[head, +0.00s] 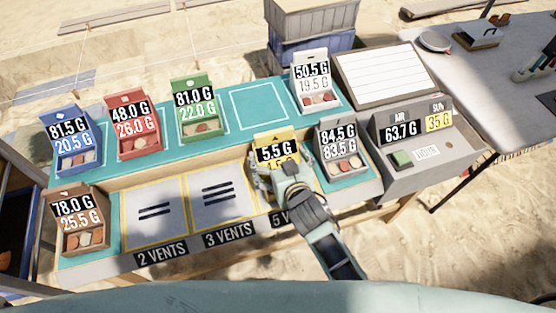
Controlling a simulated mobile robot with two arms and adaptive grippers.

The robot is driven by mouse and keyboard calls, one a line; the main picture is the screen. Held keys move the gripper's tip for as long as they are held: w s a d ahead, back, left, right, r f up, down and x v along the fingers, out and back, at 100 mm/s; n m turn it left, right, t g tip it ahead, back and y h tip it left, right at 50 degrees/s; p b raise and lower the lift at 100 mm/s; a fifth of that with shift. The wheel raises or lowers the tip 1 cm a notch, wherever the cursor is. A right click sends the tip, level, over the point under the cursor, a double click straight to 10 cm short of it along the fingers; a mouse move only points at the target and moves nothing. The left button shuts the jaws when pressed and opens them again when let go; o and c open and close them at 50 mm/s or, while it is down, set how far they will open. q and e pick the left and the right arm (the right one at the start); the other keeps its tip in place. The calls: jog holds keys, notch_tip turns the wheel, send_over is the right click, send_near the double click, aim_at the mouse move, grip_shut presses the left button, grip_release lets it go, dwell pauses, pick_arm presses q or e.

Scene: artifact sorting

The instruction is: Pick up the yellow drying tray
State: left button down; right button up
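The yellow drying tray (274,135) is at the "5 VENTS" place, right of the 3-vents pad, with a label reading 5.5 G on top. My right gripper (278,170) reaches in from the lower right and covers the tray's front. Its fingers are spread, one toward each side of the tray. Whether they touch or grip it, and whether the tray is lifted, I cannot tell. The tray's contents and lower part are hidden. My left gripper is not in view.
Blue (73,143), red (133,129), green (200,112) and white (315,82) trays stand along the back. A brown tray (83,222) is front left. A grey tray (339,147) stands close right of the yellow one, beside the scale (425,140). One teal back slot (260,107) is empty.

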jog(key=c, duration=0.9)
jog(key=shift+r, duration=0.15)
jog(key=shift+c, duration=1)
